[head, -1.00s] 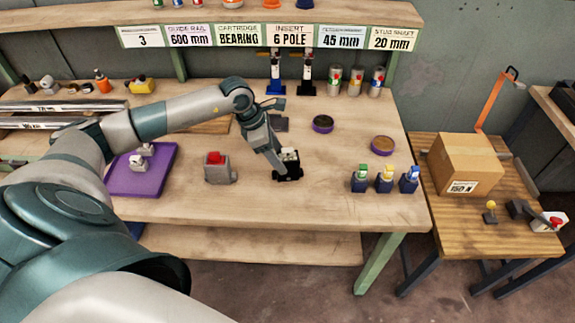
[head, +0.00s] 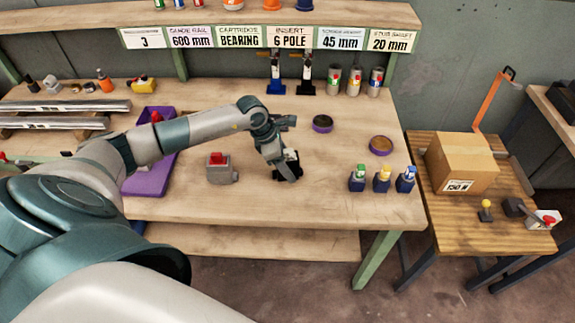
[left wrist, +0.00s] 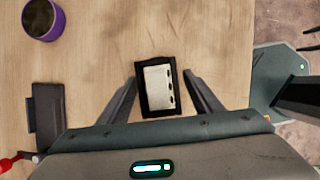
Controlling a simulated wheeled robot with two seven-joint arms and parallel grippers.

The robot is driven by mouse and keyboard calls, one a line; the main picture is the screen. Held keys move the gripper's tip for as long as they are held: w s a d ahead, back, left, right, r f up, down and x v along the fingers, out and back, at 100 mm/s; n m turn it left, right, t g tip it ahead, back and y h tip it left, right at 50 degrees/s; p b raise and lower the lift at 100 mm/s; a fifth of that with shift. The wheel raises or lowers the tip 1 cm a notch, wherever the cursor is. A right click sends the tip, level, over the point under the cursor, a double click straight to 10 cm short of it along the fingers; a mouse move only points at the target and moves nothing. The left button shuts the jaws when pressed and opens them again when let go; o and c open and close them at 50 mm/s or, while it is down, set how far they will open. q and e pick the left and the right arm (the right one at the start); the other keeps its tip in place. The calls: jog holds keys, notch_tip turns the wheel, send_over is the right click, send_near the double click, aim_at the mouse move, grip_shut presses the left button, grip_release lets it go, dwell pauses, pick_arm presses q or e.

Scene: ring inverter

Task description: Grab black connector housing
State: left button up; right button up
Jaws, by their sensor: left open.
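The black connector housing (left wrist: 144,103) is a dark rectangular frame around a pale insert (left wrist: 158,86). In the left wrist view it lies on the wooden bench between my left gripper's (left wrist: 161,88) two fingers. The fingers are open, one on each side, with bare wood showing between them and the housing. In the head view the housing (head: 290,172) is at the bench's front middle, partly hidden by my left gripper (head: 288,172), which is directly over it. My right gripper does not show.
A grey block with a red top (head: 218,174) stands left of the housing. Several small blue-based parts (head: 382,179) stand to the right. A purple tray (head: 152,182) is farther left, partly behind my arm. The bench in front is clear.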

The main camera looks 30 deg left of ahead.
aim_at(287, 156)
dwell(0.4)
pick_arm(q)
jog(key=c, duration=1.4)
jog(key=shift+o, duration=0.2)
jog(key=shift+r, duration=0.2)
jog(key=shift+r+b, duration=0.75)
jog(key=shift+r, duration=0.15)
jog(key=shift+r+b, duration=0.45)
jog(key=shift+r, duration=0.4)
jog(key=d+r+b, duration=0.4)
jog(key=d+r, duration=0.3)
jog(key=d, duration=0.4)
jog(key=shift+w+d, duration=0.3)
jog(key=shift+r, duration=0.1)
